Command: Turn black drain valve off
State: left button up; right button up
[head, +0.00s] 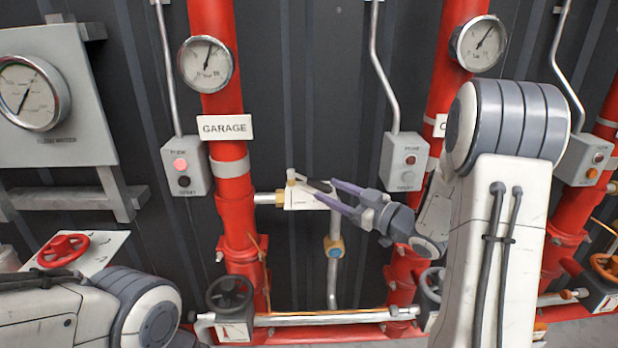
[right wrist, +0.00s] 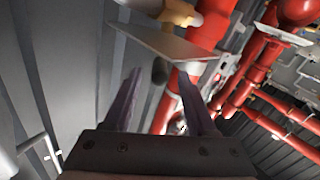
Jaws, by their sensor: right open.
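A small valve with a black lever (head: 318,184) sits in front of the red GARAGE pipe's side branch, beside a white label plate (head: 300,201). My right gripper (head: 325,190) is open, with its purple fingers pointing left at the lever. In the right wrist view its two fingers (right wrist: 158,85) are apart, and a dark rounded lever end (right wrist: 160,70) shows between them, below the plate (right wrist: 165,42). I cannot tell whether they touch it. A black handwheel (head: 229,293) is lower on the GARAGE pipe. My left gripper is out of view.
A GARAGE sign (head: 224,127), a gauge (head: 206,64) and a switch box (head: 186,166) are above. A red handwheel (head: 63,251) is at left. A horizontal pipe (head: 300,319) runs along the bottom.

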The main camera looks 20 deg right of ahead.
aim_at(310, 181)
jog(key=p+x, duration=0.1)
jog(key=x, duration=0.6)
jog(key=shift+w+p, duration=0.1)
jog(key=shift+p, duration=0.3)
grip_shut()
dwell(0.9)
